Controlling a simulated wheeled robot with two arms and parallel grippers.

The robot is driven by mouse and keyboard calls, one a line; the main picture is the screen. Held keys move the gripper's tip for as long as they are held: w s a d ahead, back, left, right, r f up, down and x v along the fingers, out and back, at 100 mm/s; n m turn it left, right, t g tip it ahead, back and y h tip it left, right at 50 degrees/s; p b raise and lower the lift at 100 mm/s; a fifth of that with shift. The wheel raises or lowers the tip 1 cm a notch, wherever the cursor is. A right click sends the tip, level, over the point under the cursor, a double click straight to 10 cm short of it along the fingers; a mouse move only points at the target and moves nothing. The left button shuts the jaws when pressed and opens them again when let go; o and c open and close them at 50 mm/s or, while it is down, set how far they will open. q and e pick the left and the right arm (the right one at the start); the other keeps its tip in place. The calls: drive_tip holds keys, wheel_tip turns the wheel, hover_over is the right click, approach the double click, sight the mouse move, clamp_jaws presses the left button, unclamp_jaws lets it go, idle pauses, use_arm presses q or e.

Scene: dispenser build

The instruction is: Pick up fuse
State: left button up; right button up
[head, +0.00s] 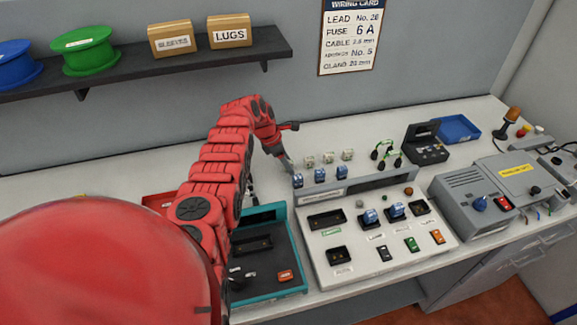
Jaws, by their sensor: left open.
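My left gripper (288,166) reaches down at the back left corner of the grey control panel (312,264). It is open, and its fingertips are small and hard to make out. Just below the tips is the leftmost of a row of small blue parts (297,181) on the panel's raised back ledge. Two more blue parts (320,174) stand to its right. Behind them is a row of small pale parts (328,158). Which of these is the fuse cannot be read at this size. I see no gap closed on any part. My right gripper is not in view.
A teal-edged tray (294,285) lies left of the panel, partly behind my arm. To the right are a grey machine (470,203), a black open case (424,145) and a blue bin (458,128). A wiring card (349,38) on the wall reads fuse 6 A.

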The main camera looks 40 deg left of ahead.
use_arm(q)
clamp_jaws()
idle(0.3)
drive_tip(key=shift+r, duration=0.15)
